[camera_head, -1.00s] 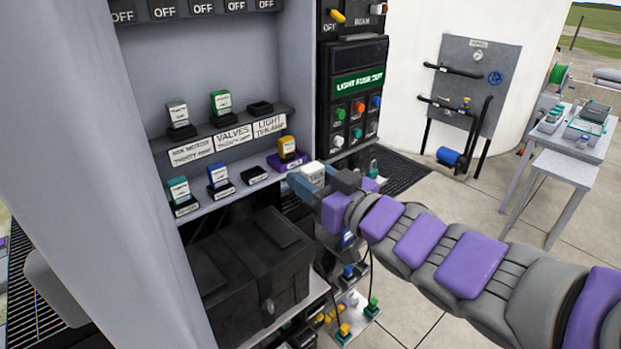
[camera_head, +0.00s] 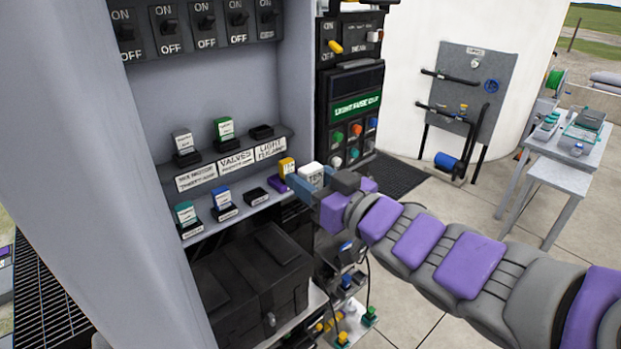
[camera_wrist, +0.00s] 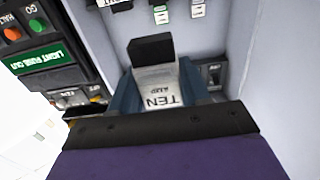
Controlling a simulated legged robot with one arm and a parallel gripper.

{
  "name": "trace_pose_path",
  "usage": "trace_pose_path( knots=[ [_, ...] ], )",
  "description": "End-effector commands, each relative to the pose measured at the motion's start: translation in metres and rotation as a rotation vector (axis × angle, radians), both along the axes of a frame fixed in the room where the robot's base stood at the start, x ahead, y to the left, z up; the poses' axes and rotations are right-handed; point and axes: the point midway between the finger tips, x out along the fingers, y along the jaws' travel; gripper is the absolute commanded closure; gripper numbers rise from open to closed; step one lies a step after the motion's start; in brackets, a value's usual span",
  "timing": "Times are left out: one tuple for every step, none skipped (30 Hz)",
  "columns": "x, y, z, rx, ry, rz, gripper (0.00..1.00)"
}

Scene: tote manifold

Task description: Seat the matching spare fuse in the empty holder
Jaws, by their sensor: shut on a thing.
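My gripper (camera_head: 335,190) is shut on a white fuse (camera_head: 312,172), to the right of the cabinet's lower shelf. In the wrist view the white fuse (camera_wrist: 158,88) sits between the fingers, reads "TEN AMP", and has a black block at its far end. An empty black holder (camera_head: 261,132) stands at the right of the upper shelf, above a label reading "LIGHT TEN AMP" (camera_head: 271,149); the fuse is apart from it. Grey (camera_head: 183,141) and green (camera_head: 224,128) fuses stand in the holders to its left.
The lower shelf has a teal fuse (camera_head: 185,212), a blue fuse (camera_head: 222,199), an empty black stand (camera_head: 256,196) and a yellow fuse (camera_head: 287,167) near my fingers. The cabinet's left wall (camera_head: 95,150) and the "LIGHT FUSE OUT" panel (camera_head: 352,110) flank the shelves. A black case (camera_head: 250,280) lies below.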

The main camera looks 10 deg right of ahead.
Motion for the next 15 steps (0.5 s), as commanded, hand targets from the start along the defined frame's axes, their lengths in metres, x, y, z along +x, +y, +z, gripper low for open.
trace_pose_path(
  knots=[
    [0.000, 0.000, 0.007, 0.000, 0.000, 0.000, 0.83],
    [0.000, 0.000, 0.009, 0.000, 0.000, 0.000, 0.83],
    [0.000, 0.000, 0.012, 0.000, 0.000, 0.000, 0.83],
    [0.000, 0.000, 0.014, 0.000, 0.000, 0.000, 0.83],
    [0.000, 0.000, 0.016, 0.000, 0.000, 0.000, 0.83],
    [0.000, 0.000, 0.019, 0.000, 0.000, 0.000, 0.83],
    [0.000, 0.000, 0.022, 0.000, 0.000, 0.000, 0.83],
    [0.000, 0.000, 0.024, 0.000, 0.000, 0.000, 0.83],
    [0.000, 0.000, 0.027, 0.000, 0.000, 0.000, 0.83],
    [0.000, 0.000, 0.029, 0.000, 0.000, 0.000, 0.83],
    [0.000, 0.000, 0.031, 0.000, 0.000, 0.000, 0.83],
    [0.000, 0.000, 0.034, 0.000, 0.000, 0.000, 0.83],
    [0.000, 0.000, 0.036, 0.000, 0.000, 0.000, 0.83],
    [0.000, 0.000, 0.038, 0.000, 0.000, 0.000, 0.83],
    [0.000, 0.000, 0.041, 0.000, 0.000, 0.000, 0.83]
  ],
)
